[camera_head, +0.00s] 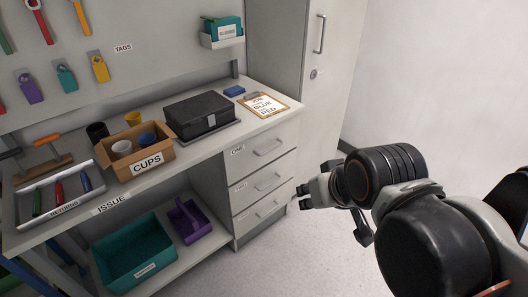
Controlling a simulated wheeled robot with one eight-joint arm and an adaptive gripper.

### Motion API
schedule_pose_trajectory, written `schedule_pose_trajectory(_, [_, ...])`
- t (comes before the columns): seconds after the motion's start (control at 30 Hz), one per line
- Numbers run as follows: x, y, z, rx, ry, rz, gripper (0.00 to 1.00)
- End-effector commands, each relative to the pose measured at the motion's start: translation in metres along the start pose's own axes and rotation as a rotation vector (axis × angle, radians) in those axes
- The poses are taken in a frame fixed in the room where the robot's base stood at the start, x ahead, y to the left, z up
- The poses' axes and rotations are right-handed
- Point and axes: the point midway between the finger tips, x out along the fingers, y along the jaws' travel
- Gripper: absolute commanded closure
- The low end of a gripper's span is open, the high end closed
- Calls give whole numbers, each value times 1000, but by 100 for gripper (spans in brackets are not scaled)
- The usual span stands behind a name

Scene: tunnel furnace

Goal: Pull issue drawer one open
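Drawer one (250,155) is the top drawer of the grey pedestal under the right end of the bench. It bears the label "ONE" and a bar handle (268,148), and its front looks flush with the drawers below, so it appears shut. My gripper (301,197) is to the right of the pedestal, in front of the lower drawers in the picture and below the drawer one handle. It is apart from the handle and seems to hold nothing. Its fingers are small and dark, and I cannot tell how far apart they are.
Drawer two (247,190) and a third drawer (246,221) are below, shut. The bench (215,146) carries a black case (199,115), a cups box (147,163) and a clipboard (264,104). A tall cabinet (318,75) stands behind. Floor (290,262) in front is clear.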

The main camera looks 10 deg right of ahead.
Motion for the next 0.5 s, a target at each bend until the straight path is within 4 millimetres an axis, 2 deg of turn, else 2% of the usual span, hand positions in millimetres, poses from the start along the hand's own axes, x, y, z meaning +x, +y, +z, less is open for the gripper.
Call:
schedule_pose_trajectory(0.27, [25,-14,-65,152,20,-103,71])
schedule_pose_trajectory(0.5, [64,-20,-127,309,39,-209,71])
